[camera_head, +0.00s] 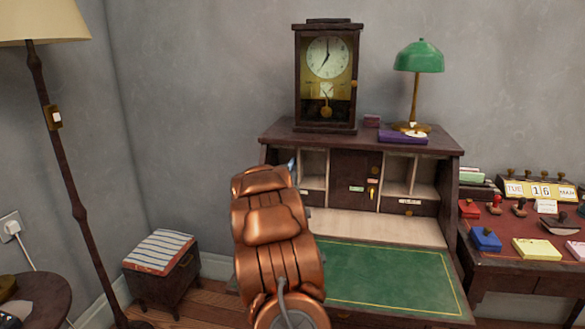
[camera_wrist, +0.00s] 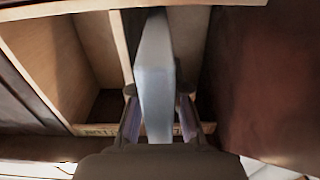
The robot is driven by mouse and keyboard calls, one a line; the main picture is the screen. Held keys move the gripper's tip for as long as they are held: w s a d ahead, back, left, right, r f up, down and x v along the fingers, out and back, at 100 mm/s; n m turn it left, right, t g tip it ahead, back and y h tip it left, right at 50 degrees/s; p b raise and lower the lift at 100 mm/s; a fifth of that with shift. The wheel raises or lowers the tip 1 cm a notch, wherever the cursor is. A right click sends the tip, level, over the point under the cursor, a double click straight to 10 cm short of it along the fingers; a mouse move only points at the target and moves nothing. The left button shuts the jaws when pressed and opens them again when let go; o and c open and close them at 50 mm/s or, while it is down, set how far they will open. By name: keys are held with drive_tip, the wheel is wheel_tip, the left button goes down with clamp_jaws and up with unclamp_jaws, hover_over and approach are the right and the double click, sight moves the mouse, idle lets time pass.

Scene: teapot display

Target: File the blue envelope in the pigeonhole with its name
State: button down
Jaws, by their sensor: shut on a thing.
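My gripper (camera_wrist: 158,105) is shut on the pale blue-grey envelope (camera_wrist: 155,65), one finger on each side. In the wrist view the envelope stands upright on its narrow edge in front of or partly in a pigeonhole, beside a wooden divider (camera_wrist: 122,45). How deep it reaches I cannot tell. In the head view my copper arm hides the gripper; a small blue bit (camera_head: 291,165), likely the envelope, shows at the desk's left compartments. The writing desk (camera_head: 455,165) has several pigeonholes, one open at the left (camera_head: 314,168). The label strip (camera_wrist: 98,130) is unreadable.
A clock (camera_head: 327,90) and a green lamp (camera_head: 418,58) stand on the desk top. The green writing surface (camera_head: 390,280) is clear. A side table at the right holds stamps, pads and a calendar (camera_head: 540,190). A striped stool (camera_head: 160,250) stands at the left.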

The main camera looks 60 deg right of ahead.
drive_tip(key=shift+s+d+r, duration=0.1)
drive_tip(key=shift+s+d, duration=0.05)
drive_tip(key=shift+s, duration=0.05)
drive_tip(key=c, duration=1.1)
unclamp_jaws()
drive_tip(key=shift+o, duration=0.2)
drive_tip(key=shift+s+d, duration=0.15)
drive_tip(key=shift+s, duration=0.1)
drive_tip(key=w+v, duration=0.1)
drive_tip(key=v, duration=1.1)
drive_tip(key=shift+a, duration=0.35)
drive_tip(key=shift+r, duration=0.1)
